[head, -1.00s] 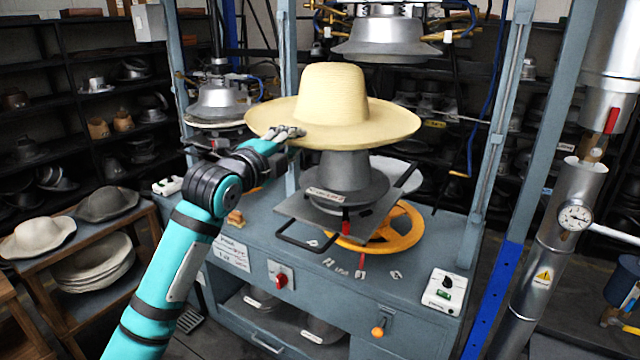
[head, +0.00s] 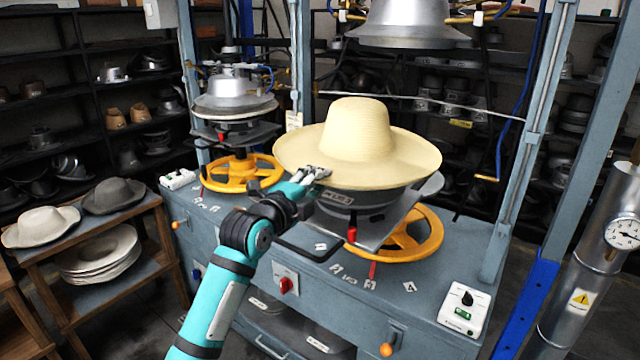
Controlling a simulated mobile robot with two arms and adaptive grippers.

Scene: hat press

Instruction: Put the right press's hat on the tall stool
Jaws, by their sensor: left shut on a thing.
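The cream straw hat (head: 358,138) with a wide brim is at the right press (head: 460,265), in front of its raised metal top (head: 410,22). Its crown points up and its brim hides the upper part of the grey form (head: 372,200) below. I cannot tell whether the hat touches the form. My left gripper (head: 318,172) is shut on the near left edge of the brim. My right gripper is not in view. I cannot make out a tall stool.
A yellow handwheel (head: 410,238) and a control box (head: 465,307) are on the press bench. The left press (head: 235,105) stands behind. A wooden stand (head: 150,205) with felt hats is at the left. Blue-grey uprights flank the press. A steel pipe (head: 592,260) stands at the right.

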